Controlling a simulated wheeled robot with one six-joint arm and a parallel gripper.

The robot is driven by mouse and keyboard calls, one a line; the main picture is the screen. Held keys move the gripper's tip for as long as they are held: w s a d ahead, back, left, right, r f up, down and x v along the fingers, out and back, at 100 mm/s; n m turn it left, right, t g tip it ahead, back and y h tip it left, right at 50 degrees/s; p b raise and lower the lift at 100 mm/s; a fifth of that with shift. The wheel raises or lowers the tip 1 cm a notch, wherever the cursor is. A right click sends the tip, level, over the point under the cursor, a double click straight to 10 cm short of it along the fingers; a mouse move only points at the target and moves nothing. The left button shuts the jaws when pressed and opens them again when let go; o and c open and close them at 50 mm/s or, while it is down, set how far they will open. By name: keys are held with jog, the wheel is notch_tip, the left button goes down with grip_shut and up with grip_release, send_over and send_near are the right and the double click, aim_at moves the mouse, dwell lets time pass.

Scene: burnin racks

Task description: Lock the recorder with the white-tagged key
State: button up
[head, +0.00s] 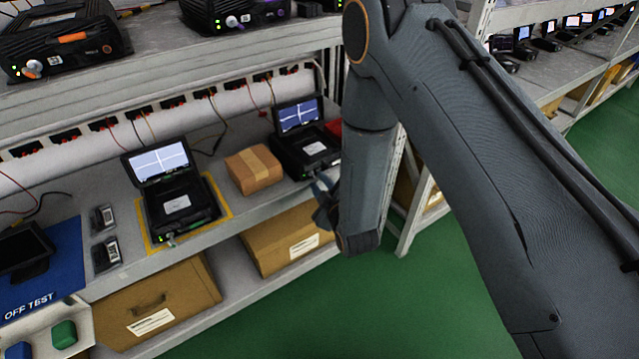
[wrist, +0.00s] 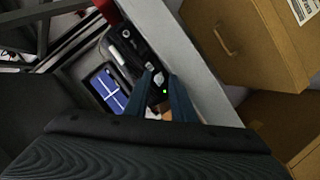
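A black recorder (head: 302,150) with its lid screen lit stands at the right of the middle shelf. It also shows in the wrist view (wrist: 128,58), with a blue-lit screen (wrist: 109,92) and a green light near its front edge. My gripper (wrist: 160,76) is at that front edge; its two blue-grey fingers are apart, with small pale parts between or just behind their tips. Whether they touch anything is unclear. In the head view my gripper (head: 325,198) is largely hidden by my arm. I cannot make out a white-tagged key with certainty.
Another open recorder (head: 180,205) stands inside a yellow outline, with a cardboard box (head: 254,170) between the two. Upper-shelf recorders carry small pale round parts (head: 232,21). A blue OFF TEST mat (head: 60,285) lies at left. Large cartons (head: 160,305) fill the lower shelf.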

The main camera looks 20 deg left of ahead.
jog(key=v, duration=0.7)
jog(key=shift+s+d, duration=0.15)
jog(key=shift+s, duration=0.1)
jog(key=w+d+r+m+g+h, duration=0.1)
jog(key=d+r+m+g+h, duration=0.2)
jog(key=d, duration=0.6)
jog(key=w+d+r+m+g+h, duration=0.1)
jog(key=d+r+m+g+h, duration=0.15)
jog(key=d+r+m, duration=0.45)
jog(key=s+d+r+m+g+h+p, duration=0.1)
jog(key=s+d+r+m+g, duration=0.2)
jog(key=s+d, duration=0.5)
jog(key=s+d+r+m+g+h+p, duration=0.1)
jog(key=s+d+r+m+g+h, duration=0.1)
jog(key=s+d+r, duration=0.4)
jog(key=s+d+m+g, duration=0.1)
jog(key=s+d, duration=0.2)
jog(key=s, duration=0.3)
jog(key=shift+d+r+m+g, duration=0.2)
jog(key=shift+d+m+g, duration=0.1)
jog(key=shift+m+g, duration=0.1)
